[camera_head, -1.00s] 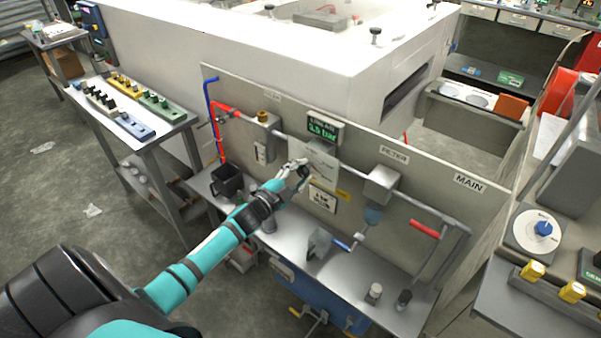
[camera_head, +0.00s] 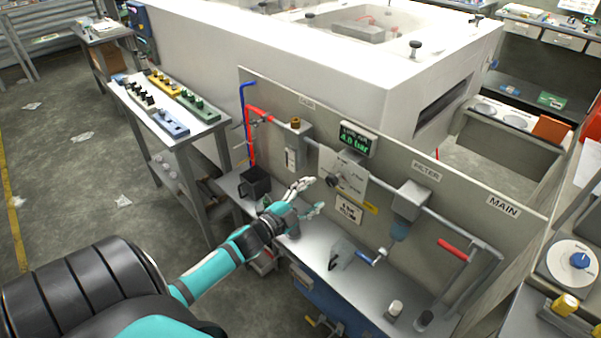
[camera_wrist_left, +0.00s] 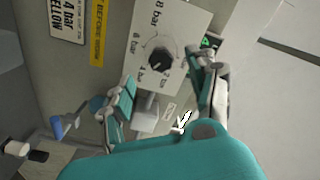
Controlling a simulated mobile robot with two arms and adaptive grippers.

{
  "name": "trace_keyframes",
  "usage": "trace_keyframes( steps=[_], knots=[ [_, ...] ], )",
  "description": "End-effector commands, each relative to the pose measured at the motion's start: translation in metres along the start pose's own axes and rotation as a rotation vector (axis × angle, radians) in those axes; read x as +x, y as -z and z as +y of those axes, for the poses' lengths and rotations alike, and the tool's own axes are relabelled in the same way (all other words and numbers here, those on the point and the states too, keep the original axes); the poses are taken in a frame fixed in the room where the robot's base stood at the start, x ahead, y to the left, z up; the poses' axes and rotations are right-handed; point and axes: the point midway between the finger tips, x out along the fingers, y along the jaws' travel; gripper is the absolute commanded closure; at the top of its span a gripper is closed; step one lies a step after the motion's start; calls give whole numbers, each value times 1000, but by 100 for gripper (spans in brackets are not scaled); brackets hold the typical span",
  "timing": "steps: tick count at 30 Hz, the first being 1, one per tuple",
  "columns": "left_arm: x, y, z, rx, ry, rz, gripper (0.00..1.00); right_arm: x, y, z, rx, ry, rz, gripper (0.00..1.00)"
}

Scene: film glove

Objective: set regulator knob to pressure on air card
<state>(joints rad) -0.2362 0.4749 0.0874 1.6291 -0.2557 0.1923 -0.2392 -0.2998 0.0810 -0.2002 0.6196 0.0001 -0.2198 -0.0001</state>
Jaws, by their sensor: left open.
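The black regulator knob (camera_head: 332,181) sits on a pale dial plate (camera_head: 352,172) on the panel. The wrist view shows the knob (camera_wrist_left: 160,61) with bar marks around it. A green display (camera_head: 356,138) above reads 4.0 bar. The air card (camera_head: 349,209) hangs below the dial; in the wrist view this card (camera_wrist_left: 68,18) shows "4 bar". My left gripper (camera_head: 311,196) is open and empty, just left of and below the knob, apart from it. In the wrist view its fingers (camera_wrist_left: 165,88) stand apart below the knob. My right gripper is out of view.
A yellow label (camera_head: 371,208) is beside the card. A filter (camera_head: 408,203) and a red-handled main valve (camera_head: 456,249) are to the right.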

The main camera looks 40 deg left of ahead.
Motion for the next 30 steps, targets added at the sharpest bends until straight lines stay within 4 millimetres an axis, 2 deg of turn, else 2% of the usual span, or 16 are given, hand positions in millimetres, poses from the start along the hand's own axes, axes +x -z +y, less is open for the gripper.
trace_keyframes(
  steps=[3,9,27,30],
  knots=[
    [-23,0,1,-1,-1,-1,41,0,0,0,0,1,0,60],
    [-43,0,0,0,1,1,41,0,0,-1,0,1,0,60],
    [-45,0,0,0,1,1,41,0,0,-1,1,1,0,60],
    [-46,-5,6,-12,-7,-15,41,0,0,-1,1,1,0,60]
  ],
)
